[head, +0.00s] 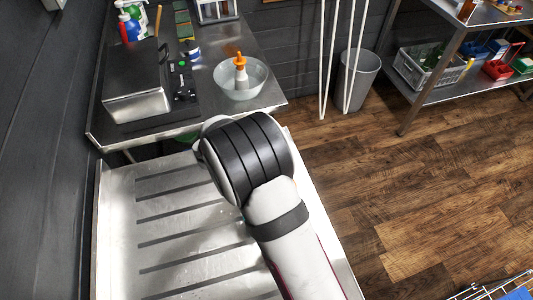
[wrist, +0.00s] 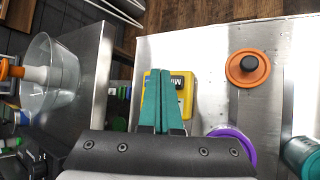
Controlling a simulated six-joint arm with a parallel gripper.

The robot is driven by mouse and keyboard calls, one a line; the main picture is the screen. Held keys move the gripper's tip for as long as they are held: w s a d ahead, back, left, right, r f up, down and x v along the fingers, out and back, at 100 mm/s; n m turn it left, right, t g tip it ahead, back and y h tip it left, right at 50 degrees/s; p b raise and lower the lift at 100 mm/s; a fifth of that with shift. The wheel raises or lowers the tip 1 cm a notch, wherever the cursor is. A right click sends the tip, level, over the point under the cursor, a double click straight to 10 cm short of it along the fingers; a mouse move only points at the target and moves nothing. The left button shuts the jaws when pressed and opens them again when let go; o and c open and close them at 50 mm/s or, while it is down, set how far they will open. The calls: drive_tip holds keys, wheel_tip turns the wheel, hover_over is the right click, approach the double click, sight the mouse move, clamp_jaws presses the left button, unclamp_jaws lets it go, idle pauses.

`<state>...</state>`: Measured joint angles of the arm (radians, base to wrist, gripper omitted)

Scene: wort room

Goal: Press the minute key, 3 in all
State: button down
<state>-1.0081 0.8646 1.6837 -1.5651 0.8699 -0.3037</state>
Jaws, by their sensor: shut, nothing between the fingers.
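The yellow timer (wrist: 188,98) lies on the pale metal surface in the wrist view, partly behind my fingers. A dark label on it starts with "Mi"; the rest of the label and most of the keys are hidden or too small to read. My gripper (wrist: 160,78) is shut and empty, its two teal fingers together in front of the timer's left part. I cannot tell whether the fingertips touch it. In the head view my arm hides both the gripper and the timer.
An orange disc with a black knob (wrist: 248,68) lies right of the timer. A purple-rimmed thing (wrist: 236,142) and a teal cylinder (wrist: 302,155) are nearby.

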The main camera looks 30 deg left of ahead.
drive_tip(key=shift+r, duration=1.95)
idle(1.0)
wheel_tip(320, 180, up, 4)
drive_tip(key=shift+f, duration=0.1)
drive_tip(key=shift+f, duration=4.45)
drive_tip(key=shift+f, duration=0.15)
drive_tip(key=shift+f, duration=0.25)
